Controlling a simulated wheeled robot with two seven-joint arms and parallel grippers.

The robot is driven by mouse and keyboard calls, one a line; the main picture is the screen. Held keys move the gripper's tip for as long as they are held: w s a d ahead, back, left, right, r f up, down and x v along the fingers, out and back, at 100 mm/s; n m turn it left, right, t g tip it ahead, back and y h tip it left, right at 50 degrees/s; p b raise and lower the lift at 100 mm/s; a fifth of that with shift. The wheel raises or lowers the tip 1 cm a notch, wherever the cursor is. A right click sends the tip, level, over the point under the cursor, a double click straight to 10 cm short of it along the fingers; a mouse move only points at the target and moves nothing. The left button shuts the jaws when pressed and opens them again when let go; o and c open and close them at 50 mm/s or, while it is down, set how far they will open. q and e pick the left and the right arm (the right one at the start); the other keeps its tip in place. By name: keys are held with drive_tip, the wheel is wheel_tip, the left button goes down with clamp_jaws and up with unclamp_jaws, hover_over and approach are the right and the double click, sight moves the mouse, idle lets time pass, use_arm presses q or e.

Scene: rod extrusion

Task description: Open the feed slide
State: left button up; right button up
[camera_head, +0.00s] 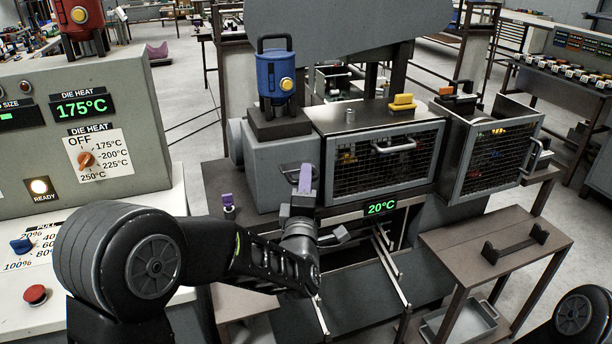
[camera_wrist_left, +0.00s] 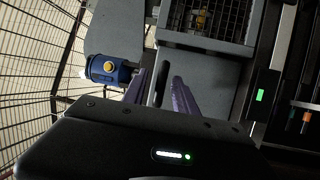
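The feed slide cannot be told for certain. The housing front looks closed. My right gripper is not in view.
Mesh-fronted guard doors (camera_head: 385,160) are to the right of the housing, with a 20°C display (camera_head: 380,208) below. A control panel (camera_head: 90,125) stands at the left. A brown side table (camera_head: 470,240) with a dark rack (camera_head: 515,243) is at the right.

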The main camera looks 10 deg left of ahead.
use_arm(q)
drive_tip(key=v, duration=0.4)
drive_tip(key=shift+s+b, duration=0.15)
drive_tip(key=shift+b, duration=0.2)
drive_tip(key=s+d+f+m+g+h, duration=0.25)
drive_tip(key=f+m, duration=0.25)
drive_tip(key=f, duration=0.3)
drive_tip(key=s+d+f+m+g+h+p, duration=0.1)
drive_tip(key=s+d+f+m+g+h, duration=0.15)
drive_tip(key=d+f+m, duration=0.4)
drive_tip(key=s+d+f+m+g+h, duration=0.1)
drive_tip(key=s+f+m+g, duration=0.25)
drive_tip(key=f, duration=0.65)
drive_tip(key=s+a+f+m+g+p, duration=0.1)
drive_tip(key=s+f+g, duration=0.4)
drive_tip(key=s+f, duration=0.4)
drive_tip(key=s+a+f+m+g+h+p, duration=0.1)
drive_tip(key=s+f+g+p, duration=0.1)
drive_tip(key=s+f+g, duration=0.3)
drive_tip(key=s+f, duration=0.4)
drive_tip(key=s, duration=0.7)
drive_tip(key=shift+s, duration=0.25)
